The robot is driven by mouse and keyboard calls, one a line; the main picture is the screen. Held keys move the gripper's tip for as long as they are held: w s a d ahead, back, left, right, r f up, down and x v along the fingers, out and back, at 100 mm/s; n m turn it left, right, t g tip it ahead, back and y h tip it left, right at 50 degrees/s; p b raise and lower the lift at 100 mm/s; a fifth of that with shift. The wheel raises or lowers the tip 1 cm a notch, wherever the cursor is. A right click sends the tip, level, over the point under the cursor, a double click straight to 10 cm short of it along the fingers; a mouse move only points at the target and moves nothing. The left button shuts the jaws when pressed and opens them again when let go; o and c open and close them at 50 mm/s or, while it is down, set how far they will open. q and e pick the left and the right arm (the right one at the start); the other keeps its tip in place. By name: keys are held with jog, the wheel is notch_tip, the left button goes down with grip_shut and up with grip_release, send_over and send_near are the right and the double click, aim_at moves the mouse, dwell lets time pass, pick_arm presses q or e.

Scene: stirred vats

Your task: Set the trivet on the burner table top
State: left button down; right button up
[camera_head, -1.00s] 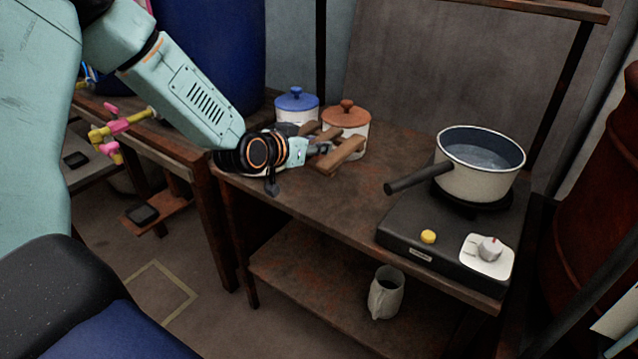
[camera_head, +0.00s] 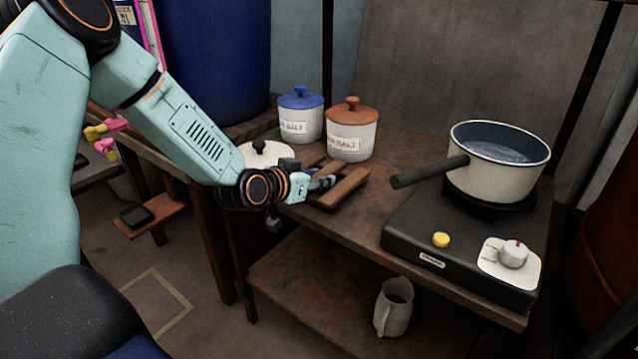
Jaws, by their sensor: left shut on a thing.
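The trivet (camera_head: 343,188) is a set of brown wooden slats at the left part of the burner table top (camera_head: 352,226). My left gripper (camera_head: 325,181) is shut on the trivet's near-left side, and its fingertips are partly hidden among the slats. The trivet is at or just above the table top; I cannot tell whether it touches. It is in front of the orange-lidded jar and left of the burner. My right gripper does not show.
A black burner (camera_head: 455,247) carries a pot (camera_head: 497,165) of liquid, its handle pointing left. A blue-lidded jar (camera_head: 300,118), an orange-lidded jar (camera_head: 351,135) and a white lid (camera_head: 262,153) stand behind the trivet. A pitcher (camera_head: 394,308) is on the lower shelf. Bare table lies between trivet and burner.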

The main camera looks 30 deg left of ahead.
pick_arm(q)
jog(key=shift+s+r, duration=0.2)
jog(key=shift+s, duration=0.05)
jog(key=shift+f, duration=0.15)
jog(key=c, duration=1.3)
grip_release()
jog(key=shift+w+f, duration=0.1)
jog(key=shift+f, duration=0.05)
jog(key=o, duration=0.3)
jog(key=shift+r, duration=0.25)
